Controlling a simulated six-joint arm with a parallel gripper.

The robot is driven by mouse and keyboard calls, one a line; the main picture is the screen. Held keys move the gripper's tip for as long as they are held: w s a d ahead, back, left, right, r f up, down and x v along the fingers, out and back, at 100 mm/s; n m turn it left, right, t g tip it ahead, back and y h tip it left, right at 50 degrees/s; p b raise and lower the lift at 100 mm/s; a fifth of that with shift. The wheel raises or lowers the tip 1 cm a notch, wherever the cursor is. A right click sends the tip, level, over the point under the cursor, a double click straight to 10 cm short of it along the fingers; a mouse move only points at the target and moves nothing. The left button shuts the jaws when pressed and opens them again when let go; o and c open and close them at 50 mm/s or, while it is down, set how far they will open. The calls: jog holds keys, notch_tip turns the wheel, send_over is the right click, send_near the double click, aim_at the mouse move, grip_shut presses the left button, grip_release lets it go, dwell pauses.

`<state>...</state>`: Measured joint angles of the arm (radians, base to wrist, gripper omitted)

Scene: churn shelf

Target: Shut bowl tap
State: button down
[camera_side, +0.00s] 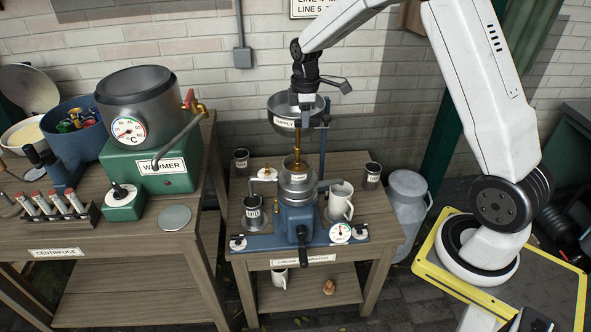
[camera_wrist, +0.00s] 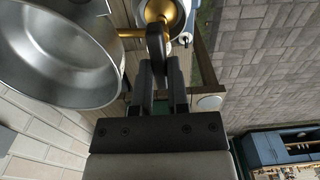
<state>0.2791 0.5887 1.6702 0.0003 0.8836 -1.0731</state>
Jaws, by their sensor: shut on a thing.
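The supply bowl (camera_side: 284,122) is a metal bowl labelled SUPPLY, standing above the cream separator (camera_side: 298,215). In the wrist view the empty-looking bowl (camera_wrist: 58,58) fills the upper left. A brass tap stem (camera_wrist: 132,32) runs from beside it to a dark tap handle (camera_wrist: 156,42). My gripper (camera_wrist: 162,72) is shut on the dark handle, with a finger on each side. I cannot tell the tap's angle for certain.
The separator bench holds a white mug (camera_side: 340,200), a dark cup (camera_side: 253,212) and small labelled jars. A warmer (camera_side: 140,110) stands on the left bench. A milk can (camera_side: 407,205) is on the floor at right. The brick wall is close behind.

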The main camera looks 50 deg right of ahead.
dwell(0.3)
jog(key=c, duration=0.6)
grip_release()
jog(key=shift+r, duration=0.15)
jog(key=shift+r, duration=3.8)
jog(key=s+a+f+m+t, duration=0.1)
jog(key=s+a+f+m, duration=0.1)
jog(key=s, duration=0.4)
jog(key=s+a+f+m, duration=0.3)
jog(key=s+a+m, duration=0.1)
jog(key=s+a, duration=0.2)
jog(key=s+a+f+m+t, duration=0.1)
jog(key=s+a+f+m, duration=0.2)
jog(key=s+a, duration=0.2)
jog(key=shift+s+a+t, duration=0.15)
jog(key=shift+s+t, duration=0.15)
jog(key=shift+s, duration=0.35)
